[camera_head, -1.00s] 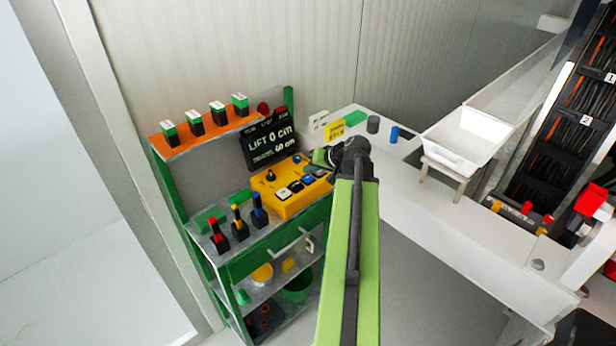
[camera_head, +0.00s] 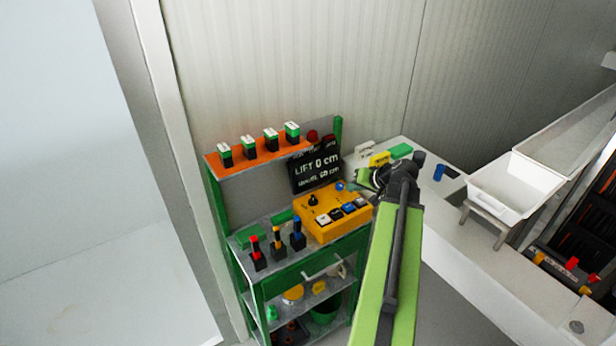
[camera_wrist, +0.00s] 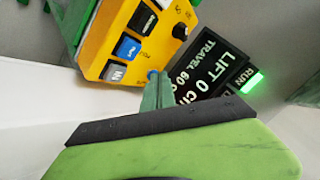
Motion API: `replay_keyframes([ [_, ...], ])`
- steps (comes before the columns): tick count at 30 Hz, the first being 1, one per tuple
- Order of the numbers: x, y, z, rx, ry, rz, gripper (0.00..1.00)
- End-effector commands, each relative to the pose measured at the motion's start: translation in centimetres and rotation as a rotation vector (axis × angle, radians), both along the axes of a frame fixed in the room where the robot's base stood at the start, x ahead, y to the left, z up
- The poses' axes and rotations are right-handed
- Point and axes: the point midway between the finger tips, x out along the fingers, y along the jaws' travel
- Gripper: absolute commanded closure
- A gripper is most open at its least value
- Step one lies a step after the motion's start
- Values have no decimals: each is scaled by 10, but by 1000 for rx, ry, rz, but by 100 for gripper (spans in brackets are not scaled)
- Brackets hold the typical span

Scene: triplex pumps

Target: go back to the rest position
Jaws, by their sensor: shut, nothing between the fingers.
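My gripper (camera_head: 366,180) is shut and empty at the end of my green arm. In the head view it is above and behind the right end of the yellow control box (camera_head: 335,222). In the wrist view its fingers (camera_wrist: 157,92) point toward the gap between the yellow box (camera_wrist: 130,38) and the black display (camera_wrist: 215,72). The display (camera_head: 313,172) reads "LIFT 0 cm" and a travel line of 60 cm. A green lamp (camera_wrist: 250,82) beside "RUN" is lit. I cannot tell whether the fingers touch anything.
The box stands on a green shelf rack (camera_head: 240,282) with small levers and an orange top shelf (camera_head: 250,158). A white bench (camera_head: 455,235) at right carries a white tray (camera_head: 500,195) on a stand. Walls close off the back and left.

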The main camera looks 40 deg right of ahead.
Motion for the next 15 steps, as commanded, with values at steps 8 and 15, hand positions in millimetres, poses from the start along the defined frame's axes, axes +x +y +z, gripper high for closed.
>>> replay_keyframes([
  [8, 34, 38, -1, 1, -1, 75, 100],
  [15, 128, 219, -10, -28, 35, 393, 100],
])
